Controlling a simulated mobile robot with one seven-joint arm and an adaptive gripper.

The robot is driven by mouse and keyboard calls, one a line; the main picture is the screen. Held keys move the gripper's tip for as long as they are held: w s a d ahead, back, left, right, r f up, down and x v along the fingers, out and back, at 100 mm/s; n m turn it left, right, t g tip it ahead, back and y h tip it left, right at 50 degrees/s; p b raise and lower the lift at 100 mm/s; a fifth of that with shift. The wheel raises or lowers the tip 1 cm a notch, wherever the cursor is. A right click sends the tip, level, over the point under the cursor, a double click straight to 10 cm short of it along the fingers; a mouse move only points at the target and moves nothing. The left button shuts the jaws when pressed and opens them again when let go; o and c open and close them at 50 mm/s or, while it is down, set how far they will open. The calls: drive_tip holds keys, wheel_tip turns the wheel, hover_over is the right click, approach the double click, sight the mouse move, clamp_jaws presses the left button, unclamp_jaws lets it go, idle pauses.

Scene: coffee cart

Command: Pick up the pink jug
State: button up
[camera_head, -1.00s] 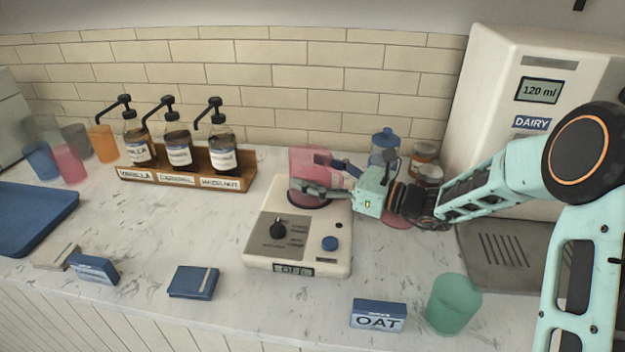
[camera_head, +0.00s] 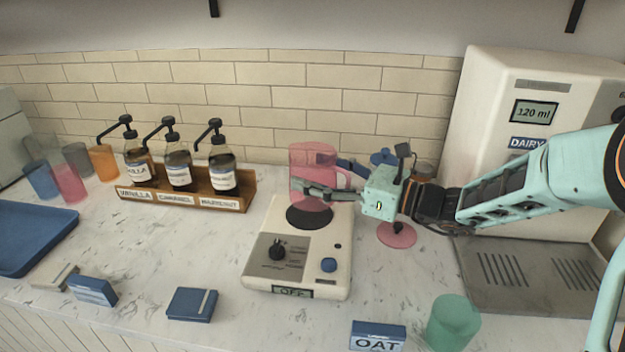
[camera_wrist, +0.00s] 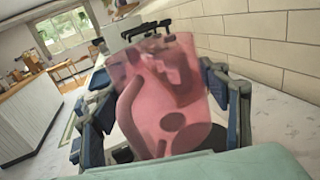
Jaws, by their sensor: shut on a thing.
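The pink jug (camera_head: 312,160) is see-through and upright, raised above the black round plate (camera_head: 310,216) of the white blender base or hot-plate unit (camera_head: 297,255). My gripper (camera_head: 322,178) reaches in from the right and is shut on the jug, with one finger across its near side and the other on its far side. In the wrist view the pink jug (camera_wrist: 165,95) fills the middle, between the two blue-grey fingers of my gripper (camera_wrist: 160,110). The jug's far side is partly hidden.
A wooden rack (camera_head: 240,195) of syrup pump bottles stands to the left. A pink lid (camera_head: 396,235) lies right of the unit. The dairy machine (camera_head: 500,130) stands at the right. An oat carton (camera_head: 377,338) and green cup (camera_head: 453,322) are in front. Open counter lies left of the unit.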

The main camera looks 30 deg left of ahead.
sight(328, 178)
drive_tip(key=s+d+r, duration=0.1)
drive_tip(key=s+d, duration=0.1)
drive_tip(key=s+d+r, duration=0.2)
drive_tip(key=s, duration=0.1)
drive_tip(key=s+d+r, duration=0.2)
drive_tip(key=s, duration=0.1)
drive_tip(key=shift+p, duration=0.3)
